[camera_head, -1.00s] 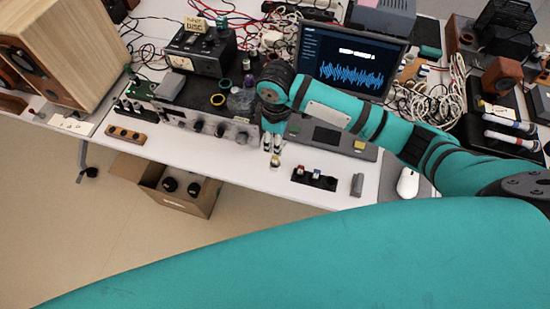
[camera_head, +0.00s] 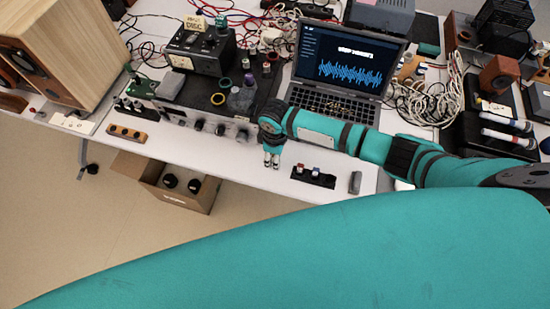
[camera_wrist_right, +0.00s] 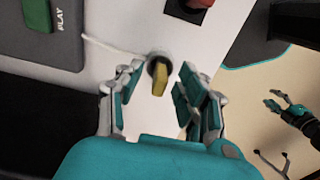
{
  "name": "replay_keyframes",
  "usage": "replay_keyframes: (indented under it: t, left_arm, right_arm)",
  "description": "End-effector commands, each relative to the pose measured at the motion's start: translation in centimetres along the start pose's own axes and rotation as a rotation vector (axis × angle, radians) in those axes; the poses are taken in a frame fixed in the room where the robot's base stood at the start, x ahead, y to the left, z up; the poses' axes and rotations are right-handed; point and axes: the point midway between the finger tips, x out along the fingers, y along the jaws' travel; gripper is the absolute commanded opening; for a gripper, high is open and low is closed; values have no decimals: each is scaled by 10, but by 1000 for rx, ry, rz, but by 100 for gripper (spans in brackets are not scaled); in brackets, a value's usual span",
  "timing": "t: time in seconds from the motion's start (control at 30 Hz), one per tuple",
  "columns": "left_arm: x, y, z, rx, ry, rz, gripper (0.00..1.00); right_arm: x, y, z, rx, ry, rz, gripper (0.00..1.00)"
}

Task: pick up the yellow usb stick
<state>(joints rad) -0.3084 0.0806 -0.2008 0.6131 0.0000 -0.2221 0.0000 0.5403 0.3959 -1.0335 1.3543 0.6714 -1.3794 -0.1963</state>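The yellow usb stick (camera_wrist_right: 159,84) shows in the right wrist view, with a round dark-grey piece at its upper end. It lies between the two fingers of my right gripper (camera_wrist_right: 158,100). The fingers are apart, with a gap on each side of the stick. In the head view my right gripper (camera_head: 271,161) points down over the front part of the white table (camera_head: 240,177); I cannot make out the stick there. My left gripper (camera_wrist_right: 280,101) shows small at the right of the right wrist view, over the floor, fingers apart and empty. It is outside the head view.
A black holder (camera_head: 313,177) with small red and blue pieces stands right of my right gripper, with a grey block (camera_head: 355,182) beyond it. An audio unit with knobs (camera_head: 200,125) is on the left. The laptop (camera_head: 348,60) stands behind my right arm. An open carton (camera_head: 185,196) is below.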

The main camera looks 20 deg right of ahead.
Motion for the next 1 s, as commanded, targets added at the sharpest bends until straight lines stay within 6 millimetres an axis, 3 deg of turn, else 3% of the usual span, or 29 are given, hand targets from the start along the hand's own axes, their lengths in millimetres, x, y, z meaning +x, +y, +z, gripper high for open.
replay_keyframes:
  t: [0.1, 0.4, 0.77, 1.0]
  left_arm:
    - [0, 0, -2, 0, 3, 0, 40]
    - [0, -2, -15, -1, 24, -2, 40]
    - [1, -1, -15, -1, 24, -2, 40]
    - [8, -1, -11, -2, 19, -1, 40]
  right_arm:
    - [0, 0, 0, 0, 0, 0, 37]
    - [0, 0, 0, 1, 0, 0, 0]
    - [-3, 0, 0, 0, 1, 0, 0]
    - [-24, 1, -1, 0, 4, 1, 0]
